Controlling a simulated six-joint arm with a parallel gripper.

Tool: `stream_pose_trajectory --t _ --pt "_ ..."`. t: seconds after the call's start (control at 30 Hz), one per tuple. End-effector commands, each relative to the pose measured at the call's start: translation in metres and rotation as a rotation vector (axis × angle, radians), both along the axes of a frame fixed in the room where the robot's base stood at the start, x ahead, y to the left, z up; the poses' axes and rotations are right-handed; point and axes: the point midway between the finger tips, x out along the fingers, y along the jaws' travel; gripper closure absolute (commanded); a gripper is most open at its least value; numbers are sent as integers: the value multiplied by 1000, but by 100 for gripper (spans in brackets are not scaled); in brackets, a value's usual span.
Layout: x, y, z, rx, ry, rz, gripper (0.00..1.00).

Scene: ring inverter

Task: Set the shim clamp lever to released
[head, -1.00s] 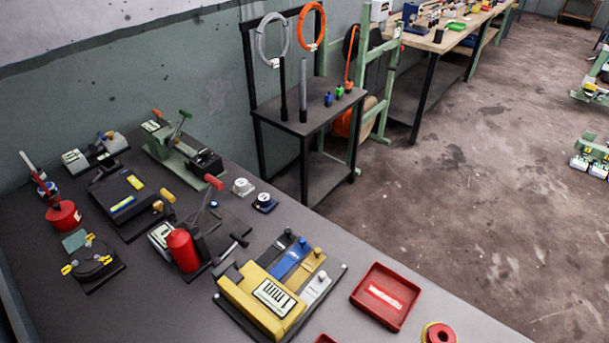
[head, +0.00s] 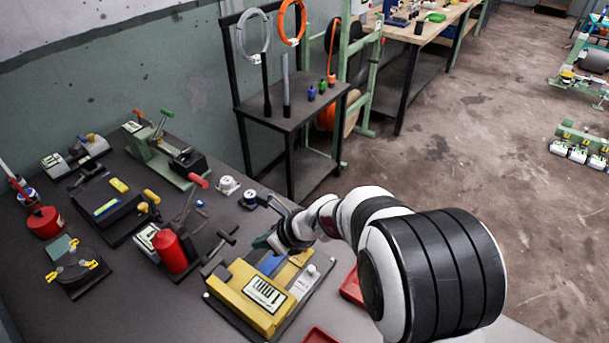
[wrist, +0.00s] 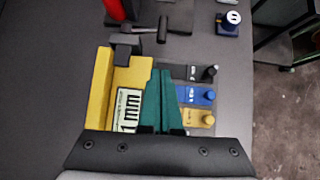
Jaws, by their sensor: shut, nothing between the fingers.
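A black T-handled lever (head: 227,238), which looks like the shim clamp lever, stands at the block's far end. In the wrist view the lever (wrist: 150,29) has its bar pointing right from a black clamp body (wrist: 126,48). My gripper (wrist: 160,72) has teal fingers, closed together and empty, above the fixture between the yellow block and the coloured shims. In the head view its teal tip (head: 262,241) is partly hidden by my arm.
Knobbed shims lie right of the block: dark grey (wrist: 192,73), blue (wrist: 190,95) and yellow (wrist: 192,117). A red cylinder device (head: 172,252) stands left of the lever. A red tray (head: 352,288) is partly behind my arm. Small round dials (head: 228,185) sit farther back.

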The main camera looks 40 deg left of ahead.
Motion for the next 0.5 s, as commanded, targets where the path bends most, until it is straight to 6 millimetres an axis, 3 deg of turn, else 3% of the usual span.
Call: stream_pose_trajectory --t 0.1,0.5 --pt "-3 10 -10 -2 28 -35 100" --pt "-4 17 -18 -2 30 -35 100"
